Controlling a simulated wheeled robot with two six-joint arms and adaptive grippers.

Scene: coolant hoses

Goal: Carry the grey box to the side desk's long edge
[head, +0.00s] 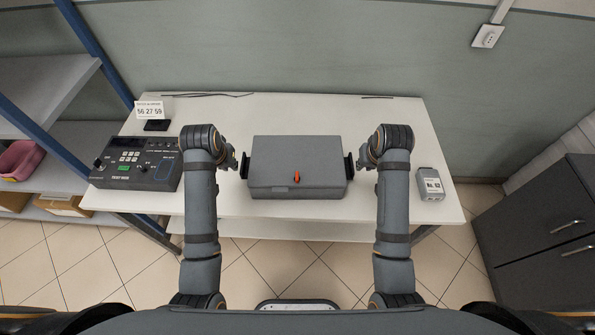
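The grey box (298,163) rests on the white desk (300,112) between my two arms. My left gripper (241,166) is at the box's left handle. My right gripper (355,167) is at its right handle. The fingers are small and partly hidden behind the wrists, so I cannot tell whether they are open or shut, or touching the handles.
A control unit (137,166) and a number card (150,111) stand at the desk's left. A grey device (430,184) lies near the right edge. Shelving (45,90) is on the left, a dark cabinet (540,225) on the right. The desk behind the box is mostly clear.

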